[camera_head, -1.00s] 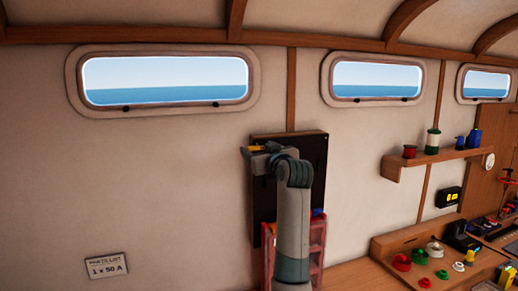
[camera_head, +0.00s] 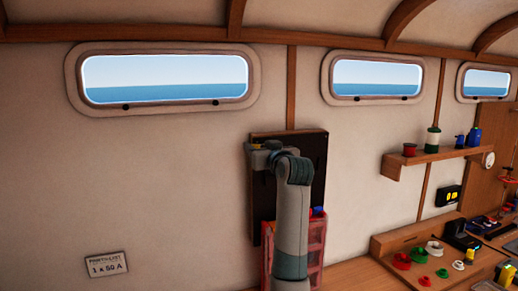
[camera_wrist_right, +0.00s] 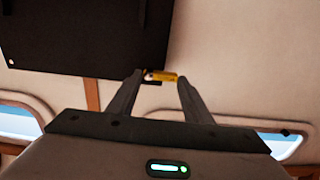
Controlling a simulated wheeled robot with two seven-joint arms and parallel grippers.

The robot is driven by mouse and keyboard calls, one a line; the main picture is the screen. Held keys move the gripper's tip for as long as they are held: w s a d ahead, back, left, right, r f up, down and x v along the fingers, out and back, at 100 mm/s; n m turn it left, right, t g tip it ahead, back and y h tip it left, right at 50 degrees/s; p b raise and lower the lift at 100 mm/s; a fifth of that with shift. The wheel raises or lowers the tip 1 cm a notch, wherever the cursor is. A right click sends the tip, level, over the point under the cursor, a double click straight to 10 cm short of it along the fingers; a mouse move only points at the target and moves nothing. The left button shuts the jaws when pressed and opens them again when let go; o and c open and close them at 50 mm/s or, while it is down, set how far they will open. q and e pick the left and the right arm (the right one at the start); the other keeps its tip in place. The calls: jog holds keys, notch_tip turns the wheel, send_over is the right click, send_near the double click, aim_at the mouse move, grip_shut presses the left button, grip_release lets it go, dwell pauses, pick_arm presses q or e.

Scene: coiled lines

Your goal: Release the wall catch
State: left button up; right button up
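The wall catch shows as a small yellow piece (camera_wrist_right: 164,77) at the edge of a dark wall panel (camera_wrist_right: 85,35) in the right wrist view. The panel also shows in the head view (camera_head: 316,165). My right gripper (camera_wrist_right: 161,78) is open, with its two fingertips on either side of the yellow piece. I cannot tell whether either finger touches it. In the head view, my right gripper (camera_head: 256,148) is at the panel's upper left edge, and the arm hides much of the panel. My left gripper is out of view.
A red crate-like rack (camera_head: 318,245) stands below the panel, partly behind my arm. A wooden shelf (camera_head: 435,160) and a workbench (camera_head: 400,245) with coloured spools are to the right.

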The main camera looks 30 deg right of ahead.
jog(key=o, duration=0.3)
jog(key=shift+b+v, duration=0.6)
jog(key=shift+v, duration=0.2)
jog(key=b+v, duration=0.6)
jog(key=v, duration=1)
jog(key=shift+d+b, duration=0.1)
jog(key=shift+b, duration=0.2)
